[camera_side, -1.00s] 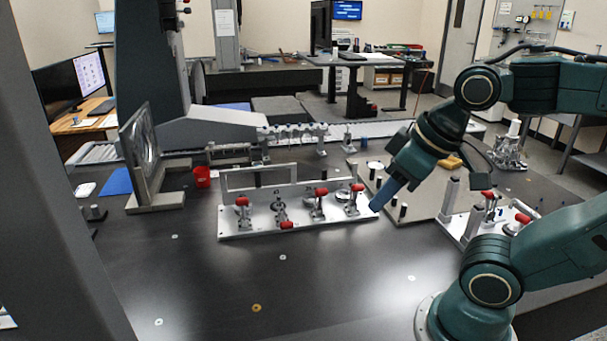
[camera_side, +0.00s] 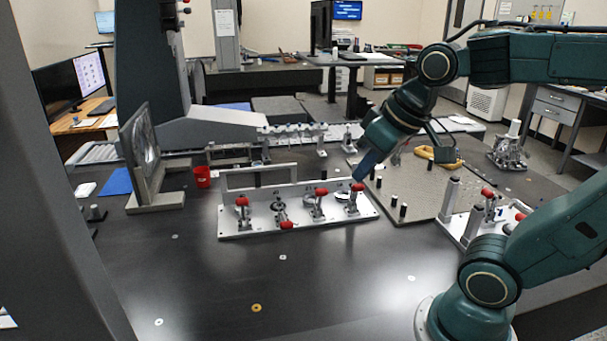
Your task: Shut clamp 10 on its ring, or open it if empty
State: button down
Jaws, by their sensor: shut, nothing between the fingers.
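A silver fixture plate (camera_side: 300,231) in the middle of the table carries a row of red-handled toggle clamps. The left clamp (camera_side: 242,202), the third clamp (camera_side: 321,191) and the right clamp (camera_side: 357,187) have their red handles raised. The second clamp (camera_side: 286,224) has its handle low, toward the front edge. Number labels are too small to read, so I cannot tell which is clamp 10. Round parts show near the clamps, but whether each holds a ring is unclear. My gripper (camera_side: 360,174) is shut and empty, pointing down-left just above the right clamp's handle; contact cannot be told.
A perforated plate (camera_side: 424,176) with black posts lies right of the fixture. Another fixture with red-handled clamps (camera_side: 488,193) stands farther right, partly behind my arm. The table's front is mostly clear.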

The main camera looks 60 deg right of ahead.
jog(key=w+d+m+h, duration=0.1)
jog(key=w+d+m, duration=0.1)
jog(key=w+d, duration=0.65)
jog(key=m+g+h, duration=0.2)
jog(key=m, duration=0.4)
send_over(356, 193)
notch_tip(356, 193, down, 15)
jog(key=shift+s+d+f, duration=0.1)
jog(key=shift+s, duration=0.15)
jog(key=x, duration=0.9)
jog(key=shift+w+f, duration=0.15)
jog(key=shift+f, duration=0.2)
jog(key=shift+s+a+f, duration=1)
jog(key=shift+s+f, duration=0.1)
jog(key=shift+f, duration=0.2)
